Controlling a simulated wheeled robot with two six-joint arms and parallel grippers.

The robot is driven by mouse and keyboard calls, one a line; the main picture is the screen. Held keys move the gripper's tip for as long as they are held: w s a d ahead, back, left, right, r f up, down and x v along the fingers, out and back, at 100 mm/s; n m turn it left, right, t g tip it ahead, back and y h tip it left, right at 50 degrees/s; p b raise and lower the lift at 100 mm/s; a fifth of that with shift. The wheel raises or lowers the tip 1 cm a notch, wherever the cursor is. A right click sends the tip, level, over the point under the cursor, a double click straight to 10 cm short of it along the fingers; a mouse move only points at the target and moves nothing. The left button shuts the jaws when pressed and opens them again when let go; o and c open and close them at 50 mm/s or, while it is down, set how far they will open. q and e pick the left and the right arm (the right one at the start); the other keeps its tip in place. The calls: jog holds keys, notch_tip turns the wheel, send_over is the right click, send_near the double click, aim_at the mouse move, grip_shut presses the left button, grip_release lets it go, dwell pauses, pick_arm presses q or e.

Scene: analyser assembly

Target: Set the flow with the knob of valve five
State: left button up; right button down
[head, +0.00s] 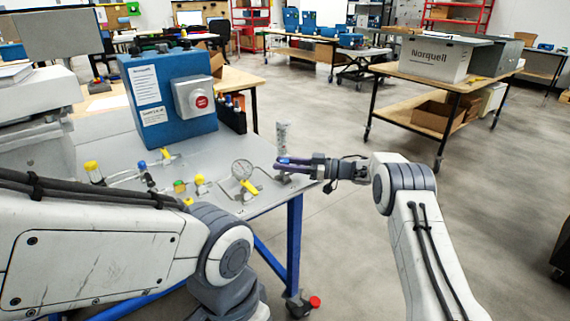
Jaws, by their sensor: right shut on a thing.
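On the light grey panel (222,160) stands a row of small valves and fittings with tubing. A round gauge (242,169) sits near the panel's right part, with a yellow lever (249,187) below it. A clear upright flow tube (282,137) stands at the right end. My right gripper (286,163) reaches in from the right at the base of this tube and is shut on a small part there, which the fingers mostly hide. A bit of blue shows at the fingertips. I cannot read any valve number. My left arm crosses the lower left; its gripper is not visible.
A blue analyser box (168,92) with a red button (201,101) stands at the back of the bench. A dark holder (233,114) with several coloured items is beside it. A wheeled table (440,82) with a Norquell box (437,58) stands beyond.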

jog(key=shift+w+r, duration=0.1)
jog(key=shift+r, duration=0.1)
jog(key=c, duration=0.5)
grip_release()
jog(key=shift+f, duration=0.1)
jog(key=v, duration=1)
jog(key=shift+d, duration=0.25)
